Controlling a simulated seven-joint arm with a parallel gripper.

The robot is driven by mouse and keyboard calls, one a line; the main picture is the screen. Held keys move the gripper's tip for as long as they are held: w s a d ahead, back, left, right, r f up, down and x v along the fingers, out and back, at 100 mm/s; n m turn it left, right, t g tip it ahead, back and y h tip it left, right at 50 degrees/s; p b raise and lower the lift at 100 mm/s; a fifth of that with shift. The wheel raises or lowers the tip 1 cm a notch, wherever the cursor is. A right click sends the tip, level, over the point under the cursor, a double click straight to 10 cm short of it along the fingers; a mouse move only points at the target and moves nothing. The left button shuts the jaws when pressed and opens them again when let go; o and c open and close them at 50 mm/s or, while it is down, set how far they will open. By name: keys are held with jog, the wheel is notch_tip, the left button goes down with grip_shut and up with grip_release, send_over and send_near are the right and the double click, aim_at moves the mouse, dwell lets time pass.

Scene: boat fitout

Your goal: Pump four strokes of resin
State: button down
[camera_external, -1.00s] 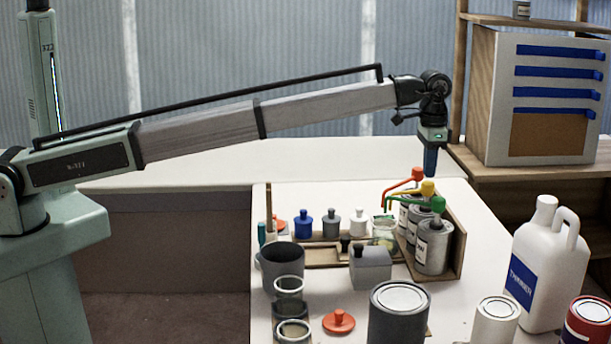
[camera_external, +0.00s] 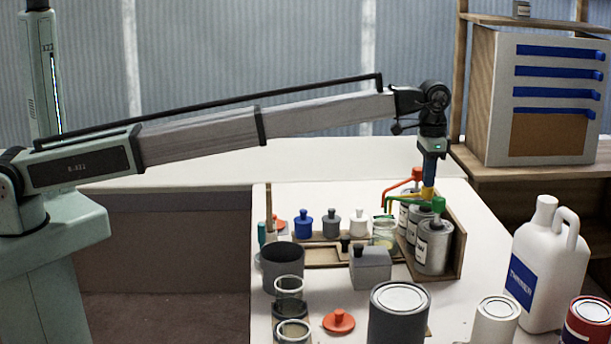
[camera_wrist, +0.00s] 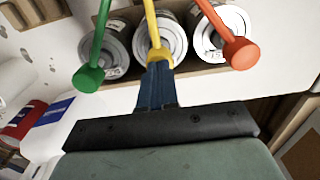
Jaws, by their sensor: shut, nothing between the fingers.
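Three silver cans with pump heads stand in a wooden rack (camera_external: 459,240). The pumps are red (camera_external: 417,174), yellow (camera_external: 428,194) and green (camera_external: 438,205). In the wrist view the green (camera_wrist: 88,78), yellow (camera_wrist: 158,50) and red (camera_wrist: 241,52) pump heads show side by side. My gripper (camera_external: 430,184) is shut and empty, pointing down, with its blue fingertips at the top of the yellow pump head; they look to touch it. In the wrist view the fingertips (camera_wrist: 158,68) cover part of the yellow head. A glass jar (camera_external: 384,234) stands by the spouts.
Small lidded pots in blue (camera_external: 303,224), grey and white stand left of the jar. A grey box (camera_external: 370,267), a dark grey cup (camera_external: 283,268), a large grey can (camera_external: 398,315) and a white thinner jug (camera_external: 545,265) stand nearer. The back of the table is clear.

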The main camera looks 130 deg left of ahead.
jog(key=shift+f, duration=0.8)
jog(key=shift+r, duration=2.1)
jog(key=shift+f, duration=0.35)
jog(key=shift+f, duration=0.35)
